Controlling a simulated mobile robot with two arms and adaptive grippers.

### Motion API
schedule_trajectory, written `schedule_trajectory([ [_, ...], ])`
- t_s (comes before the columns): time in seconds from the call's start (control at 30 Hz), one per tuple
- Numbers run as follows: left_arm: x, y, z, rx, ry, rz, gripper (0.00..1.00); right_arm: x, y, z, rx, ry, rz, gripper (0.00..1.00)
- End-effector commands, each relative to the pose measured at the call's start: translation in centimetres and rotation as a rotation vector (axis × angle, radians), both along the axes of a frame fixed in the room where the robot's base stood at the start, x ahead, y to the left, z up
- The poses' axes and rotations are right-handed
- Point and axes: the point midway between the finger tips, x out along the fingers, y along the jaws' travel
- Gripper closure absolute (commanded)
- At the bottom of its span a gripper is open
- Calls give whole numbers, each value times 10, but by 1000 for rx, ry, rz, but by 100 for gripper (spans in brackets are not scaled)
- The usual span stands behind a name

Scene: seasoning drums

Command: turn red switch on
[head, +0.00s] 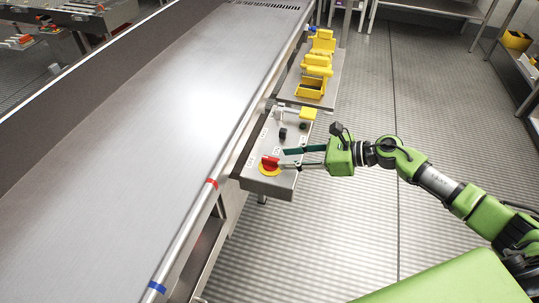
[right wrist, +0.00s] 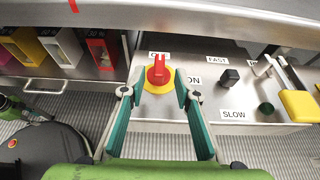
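The red switch (head: 270,163) is a red knob on a yellow round plate, on the near end of a metal control panel (head: 254,185) beside the conveyor. In the right wrist view the red switch (right wrist: 158,72) has its ridge upright, toward a partly hidden label above; an "ON" label (right wrist: 193,80) is to its right. My right gripper (head: 285,158) reaches in from the right with fingers apart. In the right wrist view the open gripper (right wrist: 160,80) has one finger on each side of the switch; contact cannot be told. My left gripper is not in view.
A black knob (right wrist: 229,77) between "FAST" and "SLOW" labels and a yellow-handled part (right wrist: 298,104) are on the panel's right. Colored bins (right wrist: 62,48) stand at left. The long conveyor (head: 150,120) borders the panel. Floor to the right (head: 430,90) is clear.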

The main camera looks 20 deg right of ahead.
Motion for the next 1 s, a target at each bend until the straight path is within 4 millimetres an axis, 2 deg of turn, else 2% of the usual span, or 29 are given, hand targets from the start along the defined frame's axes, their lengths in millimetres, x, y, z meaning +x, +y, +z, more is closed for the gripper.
schedule_trajectory([
  [0.1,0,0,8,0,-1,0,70,14,20,-6,4,-1,-1,71],
  [0.3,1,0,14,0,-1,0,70,28,41,-19,1,0,0,71],
  [0.5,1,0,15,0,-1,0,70,33,49,-24,0,0,0,71],
  [0.73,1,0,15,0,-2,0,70,33,50,-25,-1,1,0,71],
  [0.77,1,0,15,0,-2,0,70,33,50,-25,-1,1,0,73],
  [0.87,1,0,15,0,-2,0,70,33,50,-25,0,1,0,99],
  [1.0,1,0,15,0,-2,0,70,33,49,-25,0,1,0,100],
])
